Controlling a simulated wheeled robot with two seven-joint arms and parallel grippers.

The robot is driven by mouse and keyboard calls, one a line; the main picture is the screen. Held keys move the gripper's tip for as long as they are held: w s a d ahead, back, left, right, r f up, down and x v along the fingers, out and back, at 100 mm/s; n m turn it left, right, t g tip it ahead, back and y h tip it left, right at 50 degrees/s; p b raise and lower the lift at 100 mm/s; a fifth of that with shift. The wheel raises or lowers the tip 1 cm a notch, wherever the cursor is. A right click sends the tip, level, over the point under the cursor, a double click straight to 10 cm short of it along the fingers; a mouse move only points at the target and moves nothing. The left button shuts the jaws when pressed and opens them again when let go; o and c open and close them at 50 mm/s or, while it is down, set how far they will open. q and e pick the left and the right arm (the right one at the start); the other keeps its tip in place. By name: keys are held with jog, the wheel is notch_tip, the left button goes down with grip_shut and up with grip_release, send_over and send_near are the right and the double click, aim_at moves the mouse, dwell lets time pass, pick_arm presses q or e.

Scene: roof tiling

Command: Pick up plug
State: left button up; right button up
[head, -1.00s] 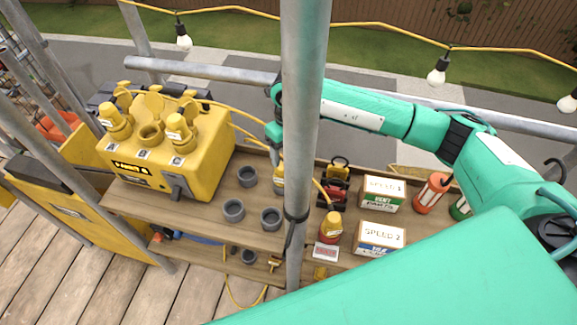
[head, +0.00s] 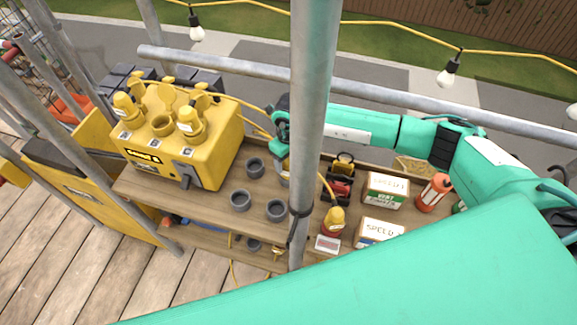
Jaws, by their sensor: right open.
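Another yellow plug with a red base (head: 333,221) stands right of the pole, with a yellow cable. The yellow socket box (head: 206,165) at left has two yellow plugs seated in it and a round socket (head: 162,125) between them with its lid raised. My left gripper is not in view.
A grey upright pole (head: 312,110) stands in front of my right wrist. Several grey cups (head: 240,201) stand left of it. A railing (head: 365,91) runs behind.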

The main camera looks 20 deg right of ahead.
notch_tip(320, 180, down, 3)
jog(key=shift+f+p, duration=0.1)
jog(key=shift+p, duration=0.65)
jog(key=shift+f, duration=0.35)
jog(key=c, duration=1.2)
